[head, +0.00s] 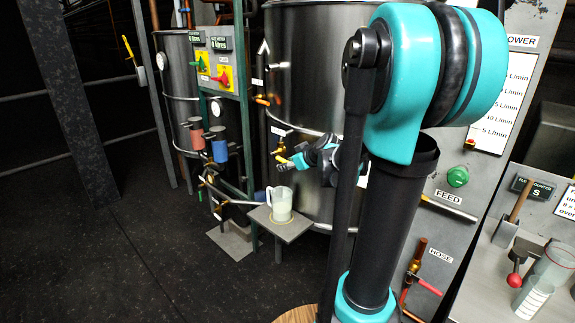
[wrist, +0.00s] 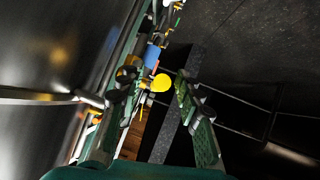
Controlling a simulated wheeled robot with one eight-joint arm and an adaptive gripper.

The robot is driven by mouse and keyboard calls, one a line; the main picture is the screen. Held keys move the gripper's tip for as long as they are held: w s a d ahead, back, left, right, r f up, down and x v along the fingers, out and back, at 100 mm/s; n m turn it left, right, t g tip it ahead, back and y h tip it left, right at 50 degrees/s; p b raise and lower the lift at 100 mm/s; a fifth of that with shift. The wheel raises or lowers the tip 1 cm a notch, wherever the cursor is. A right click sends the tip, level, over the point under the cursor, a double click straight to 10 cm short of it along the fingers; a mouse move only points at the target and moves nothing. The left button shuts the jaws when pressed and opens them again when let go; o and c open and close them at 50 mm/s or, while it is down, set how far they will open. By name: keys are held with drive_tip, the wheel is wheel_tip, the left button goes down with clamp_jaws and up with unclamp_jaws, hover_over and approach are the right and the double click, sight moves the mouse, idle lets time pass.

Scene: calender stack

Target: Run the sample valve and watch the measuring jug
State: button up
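The measuring jug (head: 282,205) is translucent and pale, and stands upright on a small square stand (head: 294,229) in front of the big steel tank. Its liquid level is too small to read. A yellow valve handle (head: 282,159), probably the sample valve's, sticks out from the tank above the jug. My gripper (head: 292,161) is beside this handle, above the jug. In the wrist view my gripper (wrist: 158,100) is open, its green-padded fingers wide apart. A yellow rounded handle end (wrist: 160,83) shows between the fingertips. I cannot tell whether it touches them.
The steel tank (head: 305,60) stands close behind my gripper. Left are a green-framed panel (head: 219,70) and red and blue cylinders (head: 220,150). A bench (head: 489,262) with a hammer-like tool and another jug is at right. Dark floor at left is clear.

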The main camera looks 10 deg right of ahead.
drive_tip(key=v, duration=1.1)
drive_tip(key=shift+s, duration=0.25)
drive_tip(key=s+a+f+m+g+h, duration=0.1)
drive_tip(key=s+f+m+g+h, duration=0.3)
drive_tip(key=s+f, duration=1.4)
wheel_tip(320, 180, down, 3)
drive_tip(key=m+g, duration=0.2)
drive_tip(key=m, duration=0.1)
drive_tip(key=shift+s+a+h, duration=0.2)
drive_tip(key=shift+s+h, duration=0.1)
